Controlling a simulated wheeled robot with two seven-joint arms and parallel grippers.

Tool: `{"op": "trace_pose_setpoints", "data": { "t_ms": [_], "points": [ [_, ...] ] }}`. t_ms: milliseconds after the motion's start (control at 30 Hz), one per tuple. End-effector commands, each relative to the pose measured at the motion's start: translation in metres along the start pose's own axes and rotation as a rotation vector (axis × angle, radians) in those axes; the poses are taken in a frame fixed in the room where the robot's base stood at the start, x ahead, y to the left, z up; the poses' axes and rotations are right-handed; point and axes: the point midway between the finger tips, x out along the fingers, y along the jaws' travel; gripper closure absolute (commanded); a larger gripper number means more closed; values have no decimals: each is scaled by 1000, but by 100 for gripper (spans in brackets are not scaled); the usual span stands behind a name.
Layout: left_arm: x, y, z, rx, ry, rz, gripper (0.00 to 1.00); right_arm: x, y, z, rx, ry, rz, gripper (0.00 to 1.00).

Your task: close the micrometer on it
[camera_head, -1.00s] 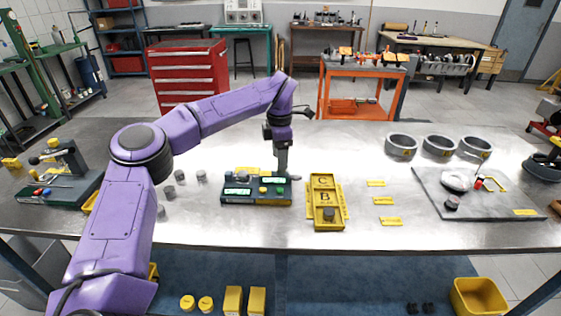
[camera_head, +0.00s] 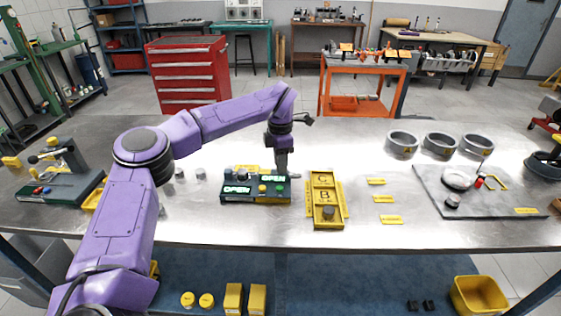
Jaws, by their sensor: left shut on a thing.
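A dark green gauge block (camera_head: 256,198) with lit green "OPEN" labels stands at the middle of the bench; it may be the micrometer, but I cannot be sure. It has coloured buttons, and a dark cylinder (camera_head: 243,177) stands at its left part. My left gripper (camera_head: 281,172) points down at the right end of this block, close to its back edge. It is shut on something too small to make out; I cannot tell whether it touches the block. My right gripper is not in view.
A yellow tray (camera_head: 341,212) marked C and B holds a dark cylinder (camera_head: 328,212). Loose cylinders (camera_head: 200,174) stand left of the block. Yellow labels (camera_head: 384,199) lie between.

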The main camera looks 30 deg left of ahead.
Motion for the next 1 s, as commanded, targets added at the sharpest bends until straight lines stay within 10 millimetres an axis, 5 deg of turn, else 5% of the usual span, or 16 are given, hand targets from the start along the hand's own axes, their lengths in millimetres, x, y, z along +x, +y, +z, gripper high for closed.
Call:
{"op": "trace_pose_setpoints", "data": {
  "t_ms": [1000],
  "points": [
    [3,0,0,-861,0,1,100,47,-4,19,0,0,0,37]
  ]
}}
